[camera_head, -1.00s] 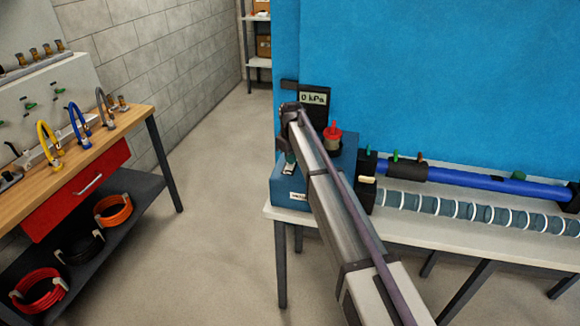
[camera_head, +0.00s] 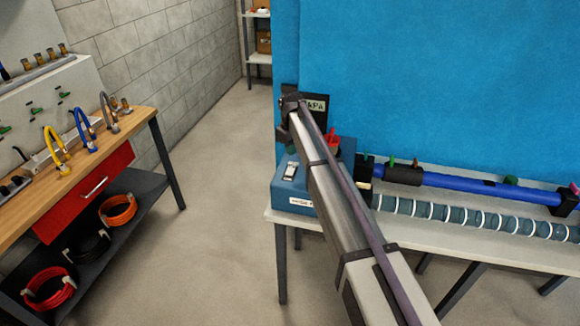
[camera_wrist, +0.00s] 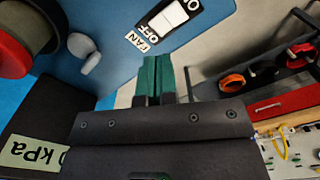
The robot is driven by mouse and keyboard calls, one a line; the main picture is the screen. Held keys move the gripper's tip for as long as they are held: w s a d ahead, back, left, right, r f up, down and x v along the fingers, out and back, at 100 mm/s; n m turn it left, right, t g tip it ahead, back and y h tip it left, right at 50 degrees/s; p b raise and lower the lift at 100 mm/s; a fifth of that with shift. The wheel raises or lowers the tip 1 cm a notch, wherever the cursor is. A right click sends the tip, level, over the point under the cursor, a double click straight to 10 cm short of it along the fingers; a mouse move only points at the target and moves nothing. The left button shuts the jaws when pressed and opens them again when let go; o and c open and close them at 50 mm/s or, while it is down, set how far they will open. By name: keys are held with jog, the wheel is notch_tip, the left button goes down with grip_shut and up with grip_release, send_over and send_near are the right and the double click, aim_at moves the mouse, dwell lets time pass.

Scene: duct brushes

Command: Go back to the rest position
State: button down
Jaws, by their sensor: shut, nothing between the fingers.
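My gripper (camera_wrist: 157,62) shows in the wrist view with its two green fingers together and nothing between them. It is above the blue fan box (camera_head: 300,194), apart from the white rocker switch (camera_wrist: 174,16) labelled FAN OFF. The switch also shows on the box in the head view (camera_head: 290,171). In the head view my arm crosses in front of the box and the fingers cannot be made out.
A pressure display (camera_head: 316,105), partly covered by my arm, stands behind the box. A red knob (camera_head: 332,141) is close beside the arm. A blue duct (camera_head: 455,181) and a clear ribbed hose (camera_head: 470,216) lie to the right. A wooden bench (camera_head: 75,172) stands left, across open floor.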

jog(key=shift+f, duration=0.1)
jog(key=shift+s+m, duration=0.15)
jog(key=shift+m, duration=0.25)
jog(key=s+d+m, duration=0.3)
jog(key=s+d, duration=0.5)
jog(key=s, duration=0.4)
jog(key=s+d+m, duration=0.3)
jog(key=s+d, duration=0.5)
jog(key=s, duration=0.5)
jog(key=s+d+m, duration=0.3)
jog(key=s+d, duration=0.5)
jog(key=s, duration=0.4)
jog(key=shift+s+f+b, duration=0.25)
jog(key=shift+s+b, duration=0.05)
